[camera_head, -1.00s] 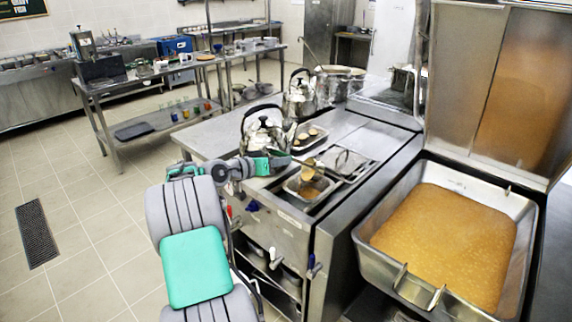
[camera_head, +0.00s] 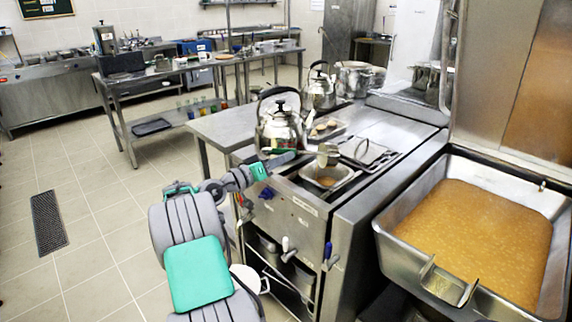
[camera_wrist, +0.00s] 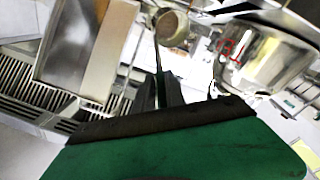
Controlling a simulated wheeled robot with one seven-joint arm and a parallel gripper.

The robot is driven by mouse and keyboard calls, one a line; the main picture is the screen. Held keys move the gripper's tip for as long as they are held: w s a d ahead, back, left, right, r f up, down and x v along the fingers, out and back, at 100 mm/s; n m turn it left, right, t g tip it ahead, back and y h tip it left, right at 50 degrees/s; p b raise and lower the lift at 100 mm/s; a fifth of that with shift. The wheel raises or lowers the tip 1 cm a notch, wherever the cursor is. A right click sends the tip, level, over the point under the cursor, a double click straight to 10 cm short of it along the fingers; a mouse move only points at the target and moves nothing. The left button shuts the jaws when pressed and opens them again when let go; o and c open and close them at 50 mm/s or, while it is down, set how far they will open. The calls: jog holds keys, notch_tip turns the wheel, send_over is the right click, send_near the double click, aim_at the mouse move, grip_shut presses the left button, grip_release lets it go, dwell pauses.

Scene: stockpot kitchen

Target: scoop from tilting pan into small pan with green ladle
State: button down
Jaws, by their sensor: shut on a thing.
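My gripper (camera_head: 284,157) is shut on the handle of the green ladle, in front of the large kettle. The ladle's metal bowl (camera_head: 328,154) hangs just above the far edge of the small pan (camera_head: 345,183). The bowl (camera_wrist: 172,28) also shows at the top of the wrist view, with its thin handle running down to my gripper (camera_wrist: 165,92). The small pan is set in the cooker top and holds some brown liquid. The tilting pan (camera_head: 392,243) at the right holds a broad pool of orange-brown liquid.
A large kettle (camera_head: 281,130) stands close behind my gripper, with another kettle (camera_head: 319,92) and a stockpot (camera_head: 355,80) farther back. A tray of round items (camera_head: 326,128) and a lidded well (camera_head: 367,153) lie near the small pan.

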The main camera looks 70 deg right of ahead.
jog(key=shift+w+a+f+h+b, duration=0.2)
jog(key=shift+f+b, duration=0.3)
jog(key=shift+b, duration=1.35)
jog(key=shift+w+a+f+h+b, duration=0.15)
jog(key=shift+f+b, duration=0.3)
jog(key=shift+b, duration=1.4)
jog(key=b, duration=0.2)
jog(key=shift+w+f+n+g+b, duration=0.1)
jog(key=shift+f+n+g+b, duration=0.15)
jog(key=shift+n+g+b, duration=0.1)
jog(key=b, duration=0.4)
jog(key=f+h+b, duration=0.1)
jog(key=b, duration=0.4)
jog(key=shift+w+a+f+n+h, duration=0.25)
jog(key=shift+w+a+f, duration=0.05)
jog(key=shift+a, duration=0.05)
jog(key=shift+w+a+f+n+h+b, duration=0.15)
jog(key=shift+f+n+h+b, duration=0.4)
jog(key=shift+b, duration=1.3)
jog(key=shift+w+a+f+n+h+b, duration=0.15)
jog(key=shift+f+h+b, duration=0.45)
jog(key=shift+f+b, duration=0.9)
jog(key=shift+w+a+f+n+h+b, duration=0.15)
jog(key=shift+f+n+h+b, duration=0.35)
jog(key=shift+b, duration=1.75)
jog(key=shift+r, duration=0.15)
